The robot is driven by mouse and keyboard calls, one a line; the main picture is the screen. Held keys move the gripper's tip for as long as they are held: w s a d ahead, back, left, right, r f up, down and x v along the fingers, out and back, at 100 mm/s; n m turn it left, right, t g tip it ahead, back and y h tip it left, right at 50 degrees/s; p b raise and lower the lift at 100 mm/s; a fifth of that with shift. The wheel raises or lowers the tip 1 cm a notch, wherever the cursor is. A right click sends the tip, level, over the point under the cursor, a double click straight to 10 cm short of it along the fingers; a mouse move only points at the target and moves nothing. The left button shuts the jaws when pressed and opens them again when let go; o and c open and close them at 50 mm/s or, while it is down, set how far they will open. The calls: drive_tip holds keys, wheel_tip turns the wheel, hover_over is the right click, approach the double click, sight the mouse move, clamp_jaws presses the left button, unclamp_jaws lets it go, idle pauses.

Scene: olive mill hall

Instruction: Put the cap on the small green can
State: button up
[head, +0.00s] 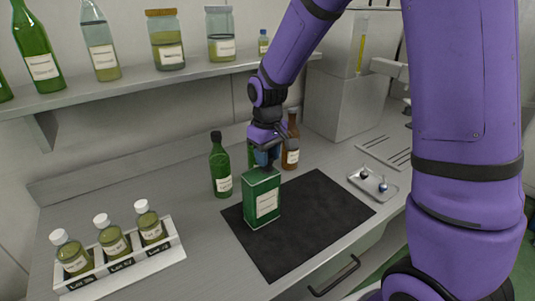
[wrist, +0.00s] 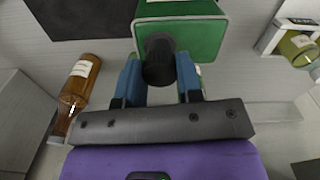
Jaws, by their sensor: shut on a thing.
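The small green can (head: 262,205) stands upright on a dark mat, with a pale label on its front. In the wrist view the can (wrist: 195,38) fills the top middle. In the head view the fingers hide the cap and the opening.
A green bottle (head: 220,168) stands close left of the can, and a brown bottle (head: 291,148) behind it to the right. A rack (head: 170,256) with several small bottles is at the front left. A metal tray (head: 383,195) lies right. The mat's (head: 318,210) right side is clear.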

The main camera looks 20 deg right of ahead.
drive_tip(key=shift+f, duration=0.75)
idle(1.7)
drive_tip(key=o, duration=0.9)
drive_tip(key=shift+c, duration=1.2)
